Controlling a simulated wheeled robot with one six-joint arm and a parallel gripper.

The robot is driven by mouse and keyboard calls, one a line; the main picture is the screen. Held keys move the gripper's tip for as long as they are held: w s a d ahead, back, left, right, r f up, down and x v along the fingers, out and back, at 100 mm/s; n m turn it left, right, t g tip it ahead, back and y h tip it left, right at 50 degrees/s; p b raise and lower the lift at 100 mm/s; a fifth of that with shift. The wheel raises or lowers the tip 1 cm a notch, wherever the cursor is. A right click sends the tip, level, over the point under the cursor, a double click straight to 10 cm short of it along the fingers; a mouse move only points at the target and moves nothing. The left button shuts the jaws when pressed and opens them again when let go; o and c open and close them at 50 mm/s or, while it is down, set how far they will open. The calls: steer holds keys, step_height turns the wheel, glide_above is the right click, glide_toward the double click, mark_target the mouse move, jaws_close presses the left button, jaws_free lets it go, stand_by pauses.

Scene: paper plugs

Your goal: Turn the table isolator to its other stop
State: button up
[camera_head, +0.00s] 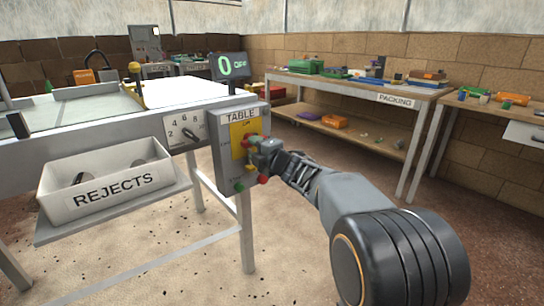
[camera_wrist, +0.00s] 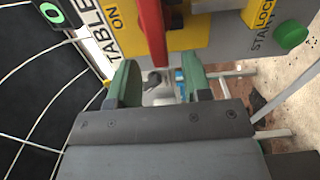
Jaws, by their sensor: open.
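The table isolator's red handle (camera_wrist: 152,30) is on a yellow plate (camera_wrist: 210,37) on the grey panel marked TABLE. In the wrist view it stands upright in the picture, across the panel's length, and does not point at the ON label (camera_wrist: 117,18). My gripper's green fingers (camera_wrist: 160,75) are open. The handle's near end shows between the fingertips, with a gap on each side. I cannot tell how deep it sits between them.
A green button (camera_wrist: 291,34) sits right of the yellow plate in the wrist view. A REJECTS bin (camera_head: 105,190) stands on a shelf left of the panel. A numbered dial (camera_head: 185,131) is beside it. A packing bench (camera_head: 345,88) stands behind. Floor right of the panel is open.

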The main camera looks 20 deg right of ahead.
steer(key=p+v, duration=0.2)
steer(key=v, duration=0.8)
steer(key=shift+s, duration=0.15)
steer(key=s+d+r+m+g+h+p, duration=0.25)
steer(key=r+m+h+p, duration=0.25)
steer(key=r+m+p, duration=0.45)
steer(key=s+d+r+m+g+h+p, duration=0.1)
steer(key=s+r+m+h+p, duration=0.35)
steer(key=p, duration=0.75)
steer(key=s+a+r+m+g+y+p, duration=0.1)
steer(key=s+a+r+m+g+p, duration=0.2)
steer(key=s+p, duration=0.4)
steer(key=s+a+r+m+g+y+p, duration=0.2)
steer(key=s+a+r+m+g+p, duration=0.2)
steer(key=p, duration=0.5)
steer(key=s+r+m+g, duration=0.1)
steer(key=s+g, duration=0.1)
steer(key=shift+s+m, duration=0.3)
steer(key=shift+s, duration=0.1)
